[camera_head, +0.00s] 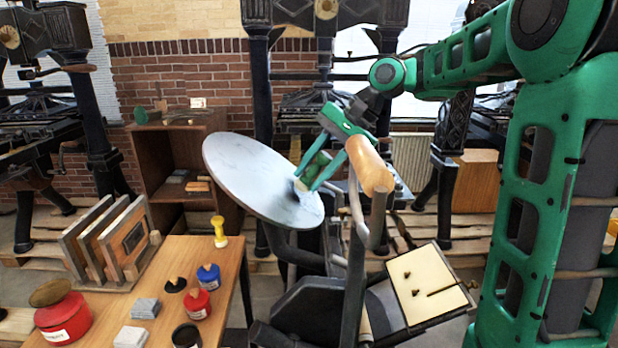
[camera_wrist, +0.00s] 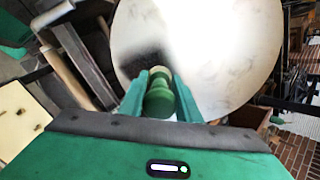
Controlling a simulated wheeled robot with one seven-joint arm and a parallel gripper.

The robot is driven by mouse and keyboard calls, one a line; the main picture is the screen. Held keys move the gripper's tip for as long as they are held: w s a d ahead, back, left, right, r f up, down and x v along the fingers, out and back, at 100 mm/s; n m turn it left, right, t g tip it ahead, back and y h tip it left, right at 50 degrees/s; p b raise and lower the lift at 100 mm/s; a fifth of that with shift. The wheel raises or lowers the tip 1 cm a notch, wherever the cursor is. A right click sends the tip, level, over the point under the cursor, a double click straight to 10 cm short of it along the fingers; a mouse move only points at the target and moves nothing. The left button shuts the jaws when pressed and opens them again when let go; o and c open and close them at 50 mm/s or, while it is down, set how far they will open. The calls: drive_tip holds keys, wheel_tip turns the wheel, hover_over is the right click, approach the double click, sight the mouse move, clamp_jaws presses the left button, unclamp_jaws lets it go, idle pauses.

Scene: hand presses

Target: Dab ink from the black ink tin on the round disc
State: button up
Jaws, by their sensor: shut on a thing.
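The round disc (camera_head: 255,170) is a large grey plate, tilted, on the press in the middle. It fills the upper part of the wrist view (camera_wrist: 220,50). My gripper (camera_head: 303,185) is at the disc's lower right face, shut on a green dabber (camera_wrist: 158,103) with a pale far end. That end is at or very close to the disc; contact cannot be told. A dark, speckled patch (camera_wrist: 138,65) lies on the disc beside it. The black ink tin (camera_head: 187,337) stands open at the table's front edge, partly cut off; a black lid (camera_head: 176,285) lies behind it.
The wooden table (camera_head: 165,255) also holds a red tin (camera_head: 197,304), a blue tin (camera_head: 208,277), a yellow-handled tool (camera_head: 219,231), a large red jar (camera_head: 62,318) and grey blocks (camera_head: 131,337). Upright framed boards (camera_head: 128,240) stand at its left. Press levers (camera_head: 357,215) rise close to my gripper.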

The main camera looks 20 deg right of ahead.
sight(327, 155)
drive_tip(key=shift+v, duration=2.2)
drive_tip(key=shift+d+r, duration=0.2)
drive_tip(key=shift+s, duration=0.15)
